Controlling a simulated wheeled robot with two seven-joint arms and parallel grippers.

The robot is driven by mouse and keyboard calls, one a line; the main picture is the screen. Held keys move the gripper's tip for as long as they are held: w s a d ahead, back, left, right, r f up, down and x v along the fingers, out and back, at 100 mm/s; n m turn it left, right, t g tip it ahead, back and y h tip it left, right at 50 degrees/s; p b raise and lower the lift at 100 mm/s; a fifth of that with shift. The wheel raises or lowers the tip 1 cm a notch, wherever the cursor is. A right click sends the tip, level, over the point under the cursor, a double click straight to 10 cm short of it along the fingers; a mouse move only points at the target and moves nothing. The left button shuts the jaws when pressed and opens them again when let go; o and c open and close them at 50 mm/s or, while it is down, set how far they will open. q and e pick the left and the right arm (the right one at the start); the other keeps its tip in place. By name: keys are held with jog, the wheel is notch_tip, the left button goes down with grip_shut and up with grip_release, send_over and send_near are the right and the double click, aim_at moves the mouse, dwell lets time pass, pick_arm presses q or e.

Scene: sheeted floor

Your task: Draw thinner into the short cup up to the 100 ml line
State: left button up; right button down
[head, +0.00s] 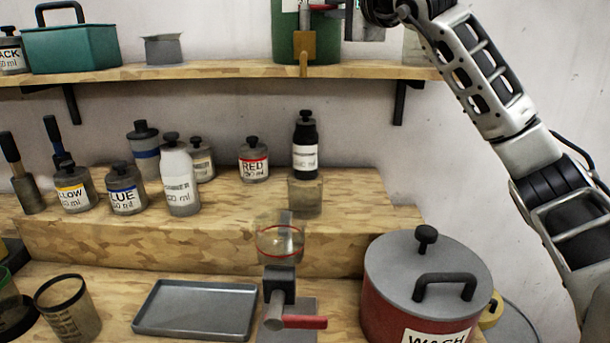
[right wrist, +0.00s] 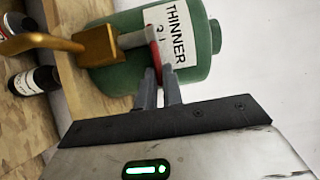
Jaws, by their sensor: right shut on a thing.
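The green thinner drum (head: 283,45) stands on the upper shelf; its THINNER label shows in the right wrist view (right wrist: 207,48). Its brass tap (head: 304,47) points down over the shelf edge. My right gripper (right wrist: 158,82) is shut on the red tap lever (right wrist: 155,56). In the head view its fingertips are at the top edge and hard to make out. A small translucent grey-tan vessel (head: 305,197) stands on the step below the tap, in front of or under a black bottle; I cannot tell its marks or contents. A marked cup (head: 68,310) stands at lower left. My left gripper is out of view.
A red wash pot (head: 420,290) is at lower right and an empty grey tray (head: 197,308) lies left of the stand. Several paint jars and bottles line the step.

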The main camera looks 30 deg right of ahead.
jog(key=shift+w+d+n+y+p, duration=0.25)
jog(key=shift+n+y+p, duration=0.4)
jog(key=shift+y, duration=0.25)
jog(key=shift+w+y+p, duration=0.1)
jog(key=shift+y+p, duration=0.3)
jog(key=shift+p, duration=0.05)
jog(key=shift+w+d+n+y+p, duration=0.15)
jog(key=shift+n+y+p, duration=0.15)
jog(key=shift+n+y, duration=0.3)
jog(key=shift+d+g+y, duration=0.1)
jog(key=shift+g+y, duration=0.2)
jog(key=shift+d+r+n+y, duration=0.2)
jog(key=shift+r+n+y, duration=0.05)
jog(key=shift+n+y, duration=0.6)
jog(key=shift+d+r, duration=0.1)
